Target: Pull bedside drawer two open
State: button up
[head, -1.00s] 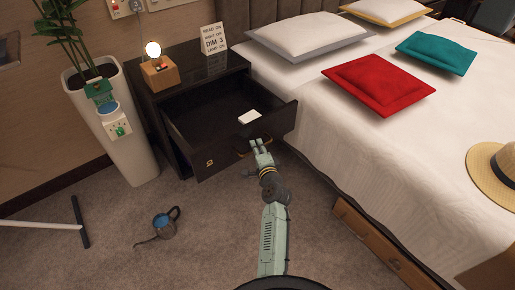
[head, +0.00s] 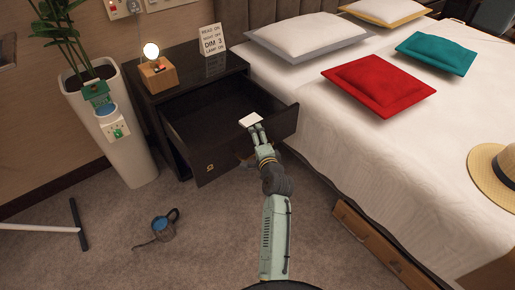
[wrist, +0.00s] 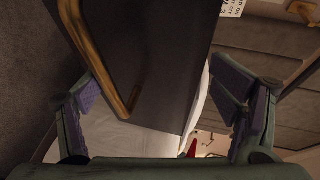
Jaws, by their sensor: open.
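The dark bedside cabinet (head: 145,82) stands left of the bed with a drawer (head: 205,155) pulled well out. Whether this is drawer two, I cannot tell. A small white flat item (head: 250,120) shows over the drawer's inside, just beyond my fingers. My gripper (head: 256,131) is at the drawer's front panel, with its fingertips near the top edge. In the wrist view, my gripper (wrist: 160,102) is open. A brass handle (wrist: 96,55) on the dark panel lies between its fingers, nearer the left one. The fingers are not closed on it; contact is unclear.
A lit lamp (head: 158,70) and a sign (head: 213,39) stand on the cabinet. A white planter (head: 128,150) is at left. The bed (head: 350,140) borders the drawer's right side.

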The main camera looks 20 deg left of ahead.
jog(key=o, duration=0.3)
jog(key=shift+t, duration=0.4)
jog(key=r, duration=0.6)
jog(key=shift+w+a, duration=0.15)
jog(key=shift+a, duration=0.15)
notch_tip(320, 180, down, 4)
jog(key=shift+d+r+g, duration=0.1)
jog(key=shift+r+g, duration=0.15)
jog(key=shift+g, duration=0.15)
jog(key=shift+c, duration=0.6)
jog(key=shift+s+d+p, duration=0.2)
jog(key=shift+s+p, duration=0.15)
jog(key=shift+s, duration=0.15)
jog(key=shift+c, duration=1.2)
jog(key=shift+p+v, duration=0.35)
jog(key=shift+v, duration=0.5)
jog(key=shift+c, duration=1.1)
jog(key=shift+v, duration=0.8)
jog(key=c, duration=0.5)
jog(key=shift+o, duration=0.2)
jog(key=s+d+p, duration=0.2)
jog(key=s+d, duration=0.2)
jog(key=s, duration=0.3)
jog(key=shift+s+d+r, duration=0.15)
jog(key=shift+s+r, duration=0.05)
jog(key=shift+r, duration=0.1)
